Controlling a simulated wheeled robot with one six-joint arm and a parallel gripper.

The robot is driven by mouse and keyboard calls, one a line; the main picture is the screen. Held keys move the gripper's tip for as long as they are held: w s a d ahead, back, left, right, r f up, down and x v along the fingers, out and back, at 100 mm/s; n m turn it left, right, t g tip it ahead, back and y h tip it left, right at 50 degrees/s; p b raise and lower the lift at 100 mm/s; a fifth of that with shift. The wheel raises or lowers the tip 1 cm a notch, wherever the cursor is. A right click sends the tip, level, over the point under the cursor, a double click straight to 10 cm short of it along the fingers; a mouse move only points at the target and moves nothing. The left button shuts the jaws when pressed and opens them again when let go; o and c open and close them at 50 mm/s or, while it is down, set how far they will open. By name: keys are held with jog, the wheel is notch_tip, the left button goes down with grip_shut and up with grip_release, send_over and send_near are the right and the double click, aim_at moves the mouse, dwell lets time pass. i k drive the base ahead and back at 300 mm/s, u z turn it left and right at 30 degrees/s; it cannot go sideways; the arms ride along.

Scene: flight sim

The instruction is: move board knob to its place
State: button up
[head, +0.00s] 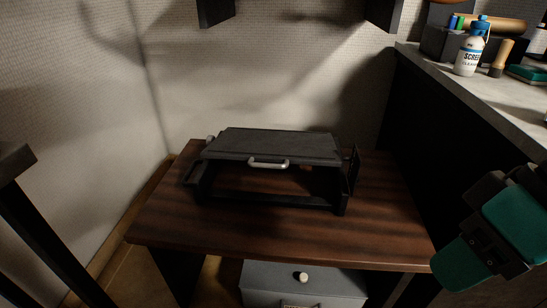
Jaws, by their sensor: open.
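A black low stand (270,202) with a flat dark board (275,143) on top stands on the wooden table. A silver bar handle (268,163) is on the board's front edge. A small pale round knob (210,140) shows at the board's back left corner. Another pale knob (301,276) is on the grey drawer unit under the table. I cannot tell which is the board knob. My gripper (487,243), dark with green pads, is at the right edge, open, apart from the stand and the knobs. It is partly cut off by the frame.
The wooden table (210,231) has bare room in front of the stand. Black shelf brackets (214,10) hang above. Walls close the left and back.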

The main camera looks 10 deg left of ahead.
aim_at(210, 139)
jog(key=u, duration=1.5)
jog(key=k, duration=0.15)
jog(key=u, duration=0.35)
jog(key=i, duration=0.75)
jog(key=z, duration=0.1)
